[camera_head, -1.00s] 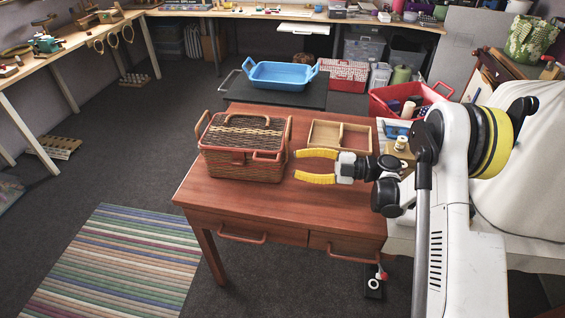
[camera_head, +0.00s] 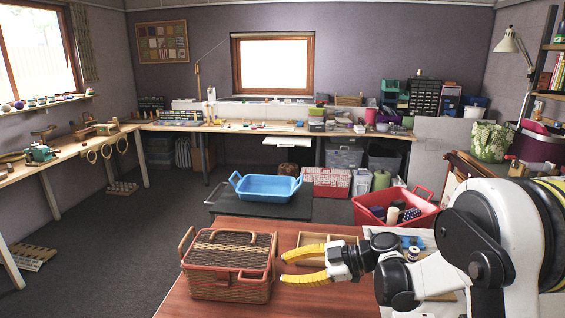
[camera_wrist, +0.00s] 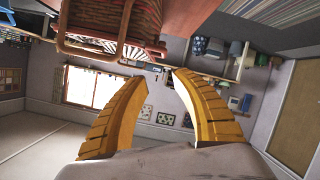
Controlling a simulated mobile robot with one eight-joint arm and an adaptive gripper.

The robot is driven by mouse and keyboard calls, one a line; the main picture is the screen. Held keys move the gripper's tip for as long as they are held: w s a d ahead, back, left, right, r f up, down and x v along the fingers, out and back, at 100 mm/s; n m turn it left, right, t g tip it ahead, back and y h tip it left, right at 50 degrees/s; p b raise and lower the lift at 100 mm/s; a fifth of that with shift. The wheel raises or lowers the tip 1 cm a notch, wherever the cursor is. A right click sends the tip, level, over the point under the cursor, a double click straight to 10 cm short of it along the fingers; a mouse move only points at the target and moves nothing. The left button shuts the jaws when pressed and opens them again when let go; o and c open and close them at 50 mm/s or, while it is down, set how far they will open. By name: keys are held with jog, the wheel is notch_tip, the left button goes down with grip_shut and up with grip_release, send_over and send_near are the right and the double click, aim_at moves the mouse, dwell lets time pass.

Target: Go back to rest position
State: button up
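My gripper (camera_head: 304,265) with yellow fingers is open and empty in the head view, above the wooden table (camera_head: 190,306). It points left toward the wicker sewing basket (camera_head: 229,285), which stands on the table with its lid shut. In the wrist view the two fingers (camera_wrist: 158,112) are spread apart with nothing between them. The basket (camera_wrist: 115,25) shows at the top of that view, which looks rolled. A wooden divided tray (camera_head: 312,238) lies behind my gripper and is partly hidden by it.
A blue tub (camera_head: 266,187) sits on a dark surface (camera_head: 230,212) behind the table. A red crate (camera_head: 425,215) with spools stands to the right. Workbenches (camera_head: 240,129) run along the walls. Open floor (camera_head: 110,240) lies to the left.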

jog(key=s+d+r+m+t+h, duration=0.2)
jog(key=s+d+m+h, duration=0.4)
jog(key=s+d+m, duration=0.2)
jog(key=s+d+r+m+t+h, duration=0.2)
jog(key=s+d+m+h, duration=0.5)
jog(key=s+m, duration=0.5)
jog(key=s+d+r, duration=0.1)
jog(key=s+d, duration=0.1)
jog(key=s, duration=0.2)
jog(key=shift+s+d+m+t+h, duration=0.2)
jog(key=shift+s+m+t+h, duration=0.1)
jog(key=shift+s, duration=0.05)
